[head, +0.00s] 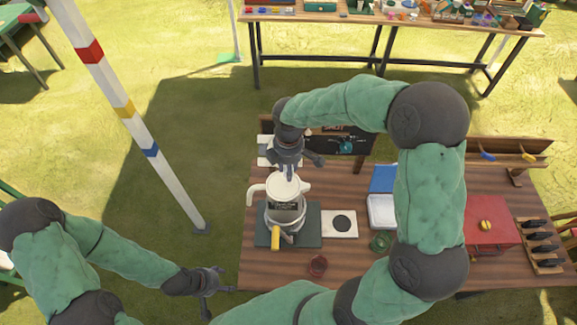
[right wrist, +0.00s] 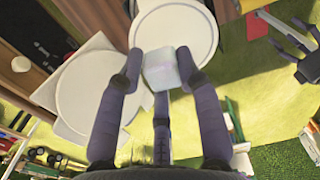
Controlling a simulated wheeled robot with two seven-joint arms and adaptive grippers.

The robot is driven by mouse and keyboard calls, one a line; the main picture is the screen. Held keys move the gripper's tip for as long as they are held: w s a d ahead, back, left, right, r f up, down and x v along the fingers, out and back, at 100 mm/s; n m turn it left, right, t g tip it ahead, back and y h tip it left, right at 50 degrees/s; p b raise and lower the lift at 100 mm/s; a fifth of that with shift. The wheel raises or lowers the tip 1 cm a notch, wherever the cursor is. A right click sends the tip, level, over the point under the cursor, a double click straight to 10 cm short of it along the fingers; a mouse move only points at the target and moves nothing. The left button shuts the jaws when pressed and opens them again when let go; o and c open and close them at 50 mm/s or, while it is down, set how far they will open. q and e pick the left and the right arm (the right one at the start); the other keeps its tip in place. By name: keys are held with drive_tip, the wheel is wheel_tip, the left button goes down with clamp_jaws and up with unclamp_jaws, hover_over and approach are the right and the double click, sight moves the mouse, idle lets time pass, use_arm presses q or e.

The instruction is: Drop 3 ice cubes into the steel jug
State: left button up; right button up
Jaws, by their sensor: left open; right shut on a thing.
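My right gripper (head: 288,176) is shut on a pale, translucent ice cube (right wrist: 162,68), held between its fingertips in the right wrist view. In the head view it is right over a white round-topped vessel (head: 284,187) with white side projections and a grey, steel-looking lower body. A yellow handle (head: 275,238) shows at its front. I cannot tell whether this is the steel jug, or see inside it. A white round top (right wrist: 178,22) lies beyond the cube in the wrist view. My left gripper (head: 208,281) is open and empty, left of the table's front edge.
The vessel stands on a dark mat (head: 312,226); a white plate with a dark disc (head: 341,223) is beside it. A striped pole (head: 130,115) stands left.

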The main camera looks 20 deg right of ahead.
drive_tip(key=shift+f, duration=0.1)
drive_tip(key=o, duration=1)
drive_tip(key=shift+c, duration=0.2)
wheel_tip(320, 180, up, 12)
idle(0.3)
